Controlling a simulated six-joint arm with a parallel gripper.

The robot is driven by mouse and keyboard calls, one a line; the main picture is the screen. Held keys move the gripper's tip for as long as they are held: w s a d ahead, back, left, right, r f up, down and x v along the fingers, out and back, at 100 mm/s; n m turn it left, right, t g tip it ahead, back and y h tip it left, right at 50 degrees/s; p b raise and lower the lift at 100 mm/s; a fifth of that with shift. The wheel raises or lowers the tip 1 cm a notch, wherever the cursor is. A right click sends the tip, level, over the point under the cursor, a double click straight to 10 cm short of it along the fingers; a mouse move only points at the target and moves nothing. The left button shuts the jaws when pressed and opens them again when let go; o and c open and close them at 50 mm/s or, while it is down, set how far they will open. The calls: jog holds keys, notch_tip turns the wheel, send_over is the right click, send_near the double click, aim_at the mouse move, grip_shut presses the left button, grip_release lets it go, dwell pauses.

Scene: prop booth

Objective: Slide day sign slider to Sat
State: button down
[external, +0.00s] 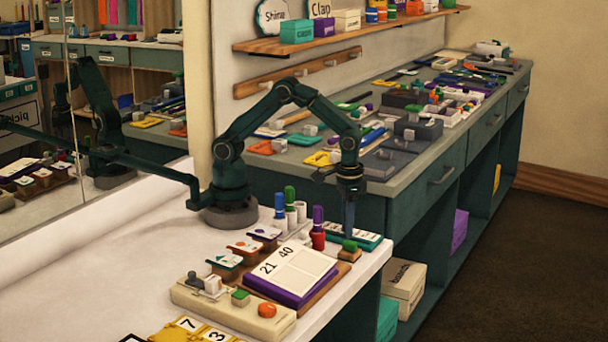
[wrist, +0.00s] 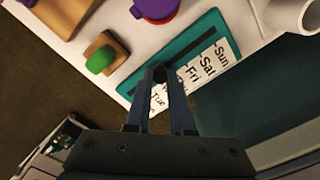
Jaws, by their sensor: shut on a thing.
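The day sign is a teal board with a white strip of day names and a dark slot (wrist: 199,62). In the wrist view, Sun, Sat and Fri read clearly, and part of Tue shows lower left. In the external view the sign (external: 372,241) lies at the table's right edge. My gripper (wrist: 160,72) points down over the slot, below and left of Sat and Fri. It is shut on the slider, a small dark piece between the fingertips. My fingers hide the middle labels, so I cannot tell its exact day. The gripper (external: 349,232) also shows in the external view.
A wooden block stamp with a green knob (wrist: 100,59) sits left of the sign. A purple-topped red container (external: 318,238) and a 21/40 board (external: 297,270) stand nearby. The table edge drops off close to the sign.

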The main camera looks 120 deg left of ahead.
aim_at(328, 233)
jog(key=shift+s, duration=2.7)
jog(key=c, duration=0.8)
grip_release()
jog(key=shift+o, duration=0.2)
jog(key=shift+r, duration=2.6)
